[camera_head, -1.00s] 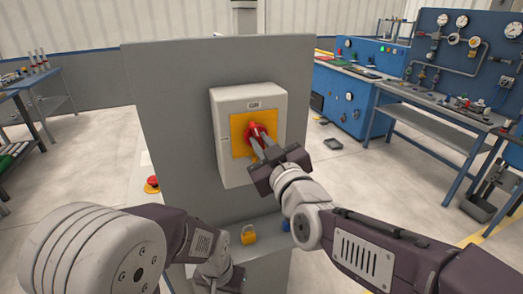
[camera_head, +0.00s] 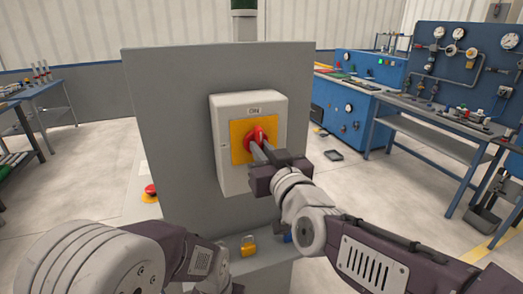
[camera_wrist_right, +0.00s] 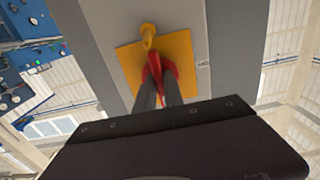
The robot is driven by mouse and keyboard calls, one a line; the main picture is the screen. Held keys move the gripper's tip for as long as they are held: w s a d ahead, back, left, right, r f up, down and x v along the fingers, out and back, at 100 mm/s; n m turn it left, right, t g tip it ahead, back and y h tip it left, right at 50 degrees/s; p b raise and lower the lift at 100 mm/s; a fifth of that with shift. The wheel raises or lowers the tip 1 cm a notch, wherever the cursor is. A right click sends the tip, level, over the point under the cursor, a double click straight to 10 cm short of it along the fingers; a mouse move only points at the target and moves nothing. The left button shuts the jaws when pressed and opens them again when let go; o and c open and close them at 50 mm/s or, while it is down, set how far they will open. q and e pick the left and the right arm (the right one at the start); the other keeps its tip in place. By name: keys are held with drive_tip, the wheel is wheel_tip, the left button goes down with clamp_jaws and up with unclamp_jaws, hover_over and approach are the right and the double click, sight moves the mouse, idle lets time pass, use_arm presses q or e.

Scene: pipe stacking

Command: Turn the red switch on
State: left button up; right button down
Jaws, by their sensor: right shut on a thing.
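The red switch (camera_head: 260,134) is a rotary handle on a yellow plate (camera_head: 237,150), on a white box (camera_head: 232,180) fixed to a grey panel. A label (camera_head: 254,111) above it reads ON. My right gripper (camera_head: 261,150) is shut on the red switch, which shows between its two fingers in the right wrist view (camera_wrist_right: 154,62). The fingers partly cover the handle, so its exact angle is hard to tell. A yellow tab (camera_wrist_right: 148,36) stands out from the plate in that view. My left arm is at the lower left, its fingers out of view.
A yellow padlock (camera_head: 248,246) and a blue item, partly hidden by my right arm, are at the ledge (camera_head: 262,262) below the box. A red button (camera_head: 150,189) is left of the panel.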

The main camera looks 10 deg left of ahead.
drive_tip(key=c, duration=1.5)
unclamp_jaws()
drive_tip(key=shift+o, duration=0.2)
drive_tip(key=shift+s, duration=0.1)
drive_tip(key=p+v, duration=0.5)
drive_tip(key=v, duration=0.4)
drive_tip(key=shift+d, duration=0.1)
